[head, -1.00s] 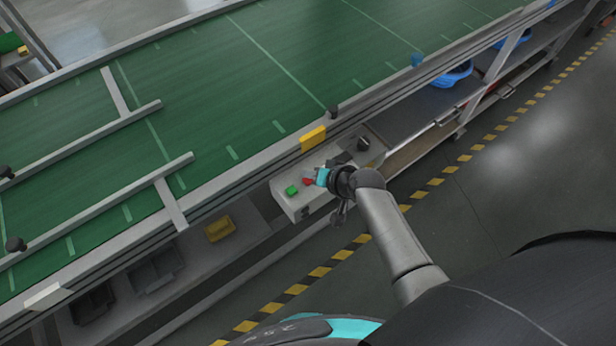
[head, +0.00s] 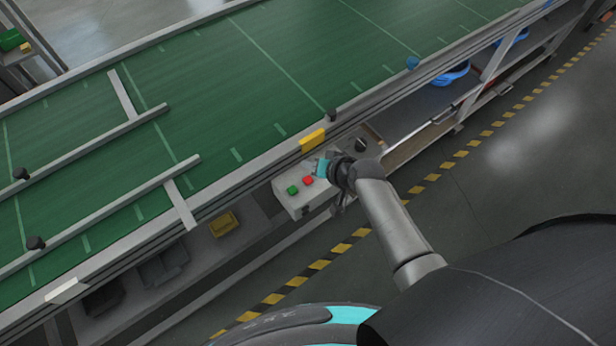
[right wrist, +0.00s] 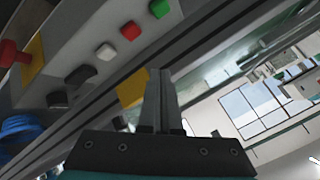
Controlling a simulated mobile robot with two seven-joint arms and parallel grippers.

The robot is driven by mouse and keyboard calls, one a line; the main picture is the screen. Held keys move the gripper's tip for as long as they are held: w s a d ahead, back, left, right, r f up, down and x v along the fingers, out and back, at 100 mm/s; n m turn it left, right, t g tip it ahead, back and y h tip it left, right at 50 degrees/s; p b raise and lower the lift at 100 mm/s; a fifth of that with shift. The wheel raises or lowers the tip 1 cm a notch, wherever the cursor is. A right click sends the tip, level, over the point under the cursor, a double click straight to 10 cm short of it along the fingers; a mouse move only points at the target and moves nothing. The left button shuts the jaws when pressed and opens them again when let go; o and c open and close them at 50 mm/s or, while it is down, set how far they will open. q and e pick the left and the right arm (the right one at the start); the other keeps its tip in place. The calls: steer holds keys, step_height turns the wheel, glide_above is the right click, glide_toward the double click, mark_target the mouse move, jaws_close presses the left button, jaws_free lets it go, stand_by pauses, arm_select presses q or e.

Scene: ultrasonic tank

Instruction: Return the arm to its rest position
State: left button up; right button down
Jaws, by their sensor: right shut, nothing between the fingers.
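My right arm reaches up from the lower right of the head view, and its gripper (head: 322,168) is beside the control box (head: 303,201) on the conveyor's side. In the right wrist view the gripper's fingers (right wrist: 160,88) are together with nothing between them. The box carries a green button (head: 292,190) and a red button (head: 308,181). In the right wrist view these are the green button (right wrist: 159,8) and the red button (right wrist: 130,30), apart from the fingertips. My left gripper is not seen.
The green conveyor (head: 230,110) runs across the head view, with metal guide rails (head: 110,215) on it. The floor (head: 480,200) right of the yellow-black stripe (head: 350,243) looks clear.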

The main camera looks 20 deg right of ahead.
stand_by(0.5)
steer(key=s+d+r+n+g+h, duration=0.25)
steer(key=s+r, duration=0.35)
steer(key=s, duration=0.5)
steer(key=s+d+r+n+g+h, duration=0.1)
steer(key=s+r+n+g, duration=0.15)
steer(key=s+r, duration=0.55)
steer(key=s+f+n+b, duration=0.15)
steer(key=f+b, duration=0.45)
steer(key=f, duration=1.1)
steer(key=s+f+m+b, duration=0.1)
steer(key=s+f+b, duration=0.35)
steer(key=f, duration=1.35)
steer(key=s+d+f+g+b, duration=0.1)
steer(key=s+f+b, duration=0.5)
steer(key=f, duration=0.6)
steer(key=s+d+f+g+b, duration=0.1)
steer(key=s+f+b, duration=0.5)
steer(key=f, duration=0.7)
steer(key=shift+s+d+n, duration=0.25)
steer(key=shift+s+n, duration=0.1)
steer(key=shift+s, duration=0.65)
steer(key=shift+f+h, duration=0.1)
steer(key=shift+h, duration=0.15)
